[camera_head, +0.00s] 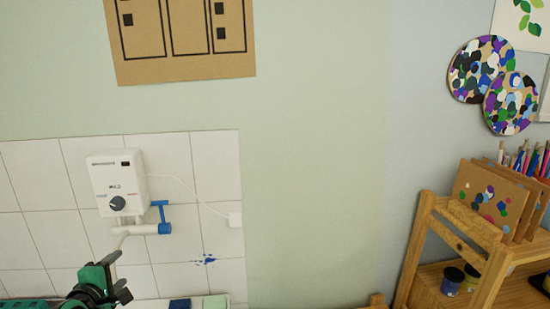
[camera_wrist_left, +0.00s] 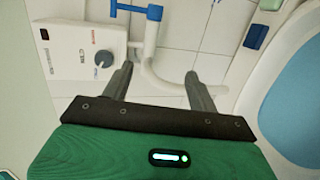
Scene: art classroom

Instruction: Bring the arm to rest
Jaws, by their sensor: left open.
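My left gripper (camera_head: 119,272) is at the bottom left of the head view, below the white water heater (camera_head: 117,180) on the tiled wall. Its two fingers are spread apart, with nothing between them. In the left wrist view, the open left gripper (camera_wrist_left: 158,75) points toward the tiles and the white pipe. The heater (camera_wrist_left: 82,55) shows at the upper left there, with its grey dial, and the blue tap handle (camera_wrist_left: 154,13) is at the top. I cannot tell whether a finger touches the pipe. My right gripper is in neither view.
A white basin rim (camera_wrist_left: 262,98) with a blue inside fills the right of the wrist view. Blue (camera_head: 180,304) and pale green (camera_head: 215,301) blocks sit on the ledge below the tiles. A wooden shelf (camera_head: 425,225) stands at the right. The wall between is bare.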

